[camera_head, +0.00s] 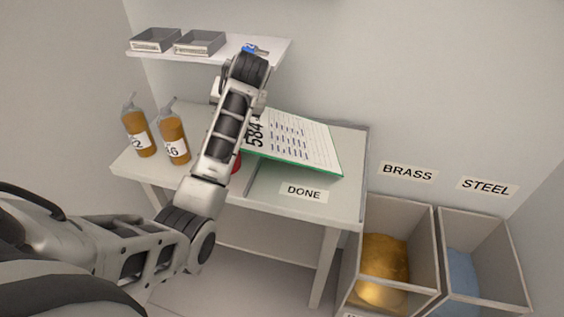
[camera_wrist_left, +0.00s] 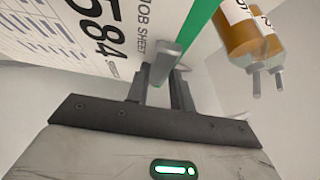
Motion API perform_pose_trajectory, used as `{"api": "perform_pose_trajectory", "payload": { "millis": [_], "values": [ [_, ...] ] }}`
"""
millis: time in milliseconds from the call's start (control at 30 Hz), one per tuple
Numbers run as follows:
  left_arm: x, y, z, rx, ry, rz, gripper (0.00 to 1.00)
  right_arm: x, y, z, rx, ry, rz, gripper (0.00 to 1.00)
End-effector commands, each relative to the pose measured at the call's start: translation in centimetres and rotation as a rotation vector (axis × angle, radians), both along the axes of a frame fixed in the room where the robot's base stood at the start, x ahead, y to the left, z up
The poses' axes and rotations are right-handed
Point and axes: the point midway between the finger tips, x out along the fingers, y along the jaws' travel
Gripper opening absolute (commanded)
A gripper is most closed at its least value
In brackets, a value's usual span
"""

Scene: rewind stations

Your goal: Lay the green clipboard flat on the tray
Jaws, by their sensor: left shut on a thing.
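The green clipboard (camera_head: 300,140) carries a white job sheet marked 584. It is over the right part of the table in the head view, its green edge facing me. It looks tilted; I cannot tell whether it touches the surface below. In the left wrist view the clipboard (camera_wrist_left: 202,28) reaches between the fingers of my left gripper (camera_wrist_left: 162,88), which is shut on its edge by the grey clip. My forearm hides that gripper in the head view. The tray (camera_head: 345,205), with a raised grey rim and a DONE label, lies under the clipboard. My right gripper is not in view.
Two orange bottles (camera_head: 172,138) stand at the table's left; they also show in the wrist view (camera_wrist_left: 240,30). A red object (camera_head: 237,163) is partly hidden by my arm. A shelf (camera_head: 270,50) holds two grey trays above. BRASS (camera_head: 345,285) and STEEL (camera_head: 515,270) bins stand right.

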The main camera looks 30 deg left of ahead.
Motion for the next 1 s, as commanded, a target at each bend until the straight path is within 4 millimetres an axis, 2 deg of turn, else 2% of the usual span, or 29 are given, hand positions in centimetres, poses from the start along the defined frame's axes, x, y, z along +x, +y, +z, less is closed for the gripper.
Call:
{"api": "perform_pose_trajectory", "payload": {
  "millis": [200, 500, 533, 567, 867, 1000],
  "values": [
    [0.0, 0.0, -1.1, 0.000, -0.003, 0.001, 0.00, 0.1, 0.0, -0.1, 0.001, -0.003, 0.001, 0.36],
    [0.0, 0.0, -1.1, 0.000, -0.003, 0.001, 0.00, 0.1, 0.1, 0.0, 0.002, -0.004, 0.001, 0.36],
    [0.0, 0.0, -1.2, 0.000, -0.001, 0.001, 0.31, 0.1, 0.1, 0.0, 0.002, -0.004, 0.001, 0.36],
    [0.0, 0.0, -1.2, 0.000, -0.001, 0.001, 0.37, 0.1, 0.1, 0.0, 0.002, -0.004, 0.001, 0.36],
    [-0.1, 0.1, -1.1, 0.000, -0.001, 0.001, 0.37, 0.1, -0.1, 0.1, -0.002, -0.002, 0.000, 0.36],
    [-0.9, 1.0, -0.2, 0.000, 0.000, 0.002, 0.37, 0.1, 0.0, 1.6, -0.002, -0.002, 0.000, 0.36]
  ]
}}
